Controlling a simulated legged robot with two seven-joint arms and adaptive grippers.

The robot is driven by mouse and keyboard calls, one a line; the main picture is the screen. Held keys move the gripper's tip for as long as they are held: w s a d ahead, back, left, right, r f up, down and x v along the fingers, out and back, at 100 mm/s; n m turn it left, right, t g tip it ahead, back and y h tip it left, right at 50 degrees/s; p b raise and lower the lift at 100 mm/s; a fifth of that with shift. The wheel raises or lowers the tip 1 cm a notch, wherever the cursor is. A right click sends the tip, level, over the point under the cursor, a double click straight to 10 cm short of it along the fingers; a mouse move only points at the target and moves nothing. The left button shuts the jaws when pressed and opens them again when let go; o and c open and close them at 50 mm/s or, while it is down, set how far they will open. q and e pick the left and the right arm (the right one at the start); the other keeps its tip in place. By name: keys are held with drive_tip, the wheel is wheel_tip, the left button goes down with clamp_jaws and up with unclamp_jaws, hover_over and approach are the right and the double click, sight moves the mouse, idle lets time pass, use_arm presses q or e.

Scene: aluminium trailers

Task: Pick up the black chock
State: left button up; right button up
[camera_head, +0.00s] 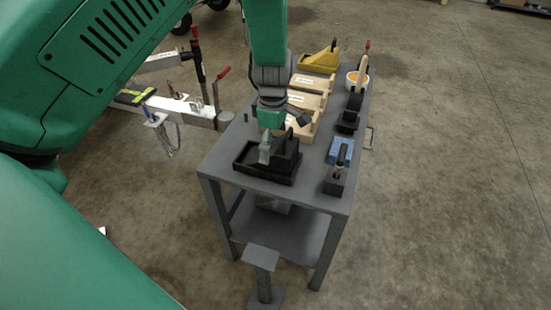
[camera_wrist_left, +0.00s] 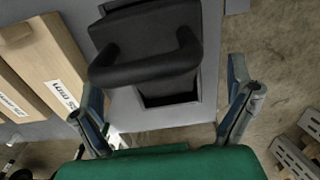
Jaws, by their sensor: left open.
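The black chock (camera_head: 287,151) sits in a black tray (camera_head: 252,170) at the near left corner of the grey table. In the left wrist view the black chock (camera_wrist_left: 150,35) shows a thick curved handle toward the camera, and part of the tray's opening shows below it. My left gripper (camera_head: 281,136) is above the chock and partly covers it in the head view. In the left wrist view its two fingers (camera_wrist_left: 164,82) are spread wide on either side of the handle, with nothing between them gripped. My right gripper is not in view.
A trailer hitch (camera_head: 182,108) stands left of the table. Open floor lies to the right.

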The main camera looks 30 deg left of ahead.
use_arm(q)
wheel_tip(320, 180, down, 4)
drive_tip(key=shift+w+f+b, duration=0.15)
drive_tip(key=shift+f+b, duration=0.05)
drive_tip(key=shift+b, duration=0.5)
drive_tip(key=shift+f, duration=0.15)
drive_tip(key=shift+a, duration=0.1)
drive_tip(key=c, duration=1.7)
drive_tip(key=shift+o, duration=0.2)
